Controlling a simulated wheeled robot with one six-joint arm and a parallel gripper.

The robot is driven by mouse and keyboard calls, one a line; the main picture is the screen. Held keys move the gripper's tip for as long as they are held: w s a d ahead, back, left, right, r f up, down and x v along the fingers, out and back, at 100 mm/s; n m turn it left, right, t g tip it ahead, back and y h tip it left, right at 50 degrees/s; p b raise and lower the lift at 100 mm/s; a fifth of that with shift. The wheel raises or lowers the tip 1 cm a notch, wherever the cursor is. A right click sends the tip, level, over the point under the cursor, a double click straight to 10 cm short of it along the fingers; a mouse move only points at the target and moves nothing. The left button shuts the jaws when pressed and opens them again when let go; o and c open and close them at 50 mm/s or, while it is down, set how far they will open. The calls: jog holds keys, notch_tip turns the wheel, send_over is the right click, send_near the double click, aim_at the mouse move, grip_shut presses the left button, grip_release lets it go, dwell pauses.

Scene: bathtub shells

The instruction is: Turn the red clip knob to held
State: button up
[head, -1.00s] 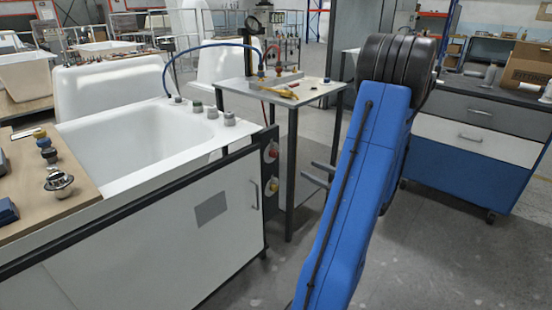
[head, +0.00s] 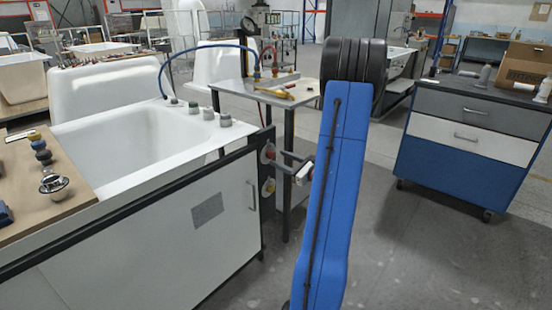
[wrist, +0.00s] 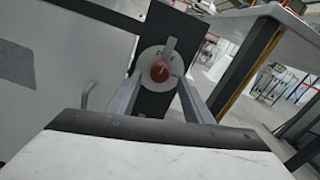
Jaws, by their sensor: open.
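The red clip knob (wrist: 160,71) shows in the wrist view, on a pale round plate on a dark upright panel. A grey tab stands just above it; the plate's lettering is too small to read. In the head view the red knob (head: 268,152) is on the dark end panel of the tub bench, partly behind a finger. My gripper (wrist: 159,80) is open, with one finger on each side of the knob. I cannot tell whether the fingers touch it. My gripper (head: 284,161) also shows in the head view, reaching left to the panel.
A small side table (head: 225,85) with tools stands behind the gripper. The white tub (head: 130,140) is at left. A drawer cabinet (head: 470,150) is at right, with open floor before it.

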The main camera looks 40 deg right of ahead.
aim_at(273, 156)
jog(key=shift+w+a, duration=0.15)
jog(key=shift+w, duration=1.5)
jog(key=shift+c, duration=0.3)
jog(key=c, duration=1)
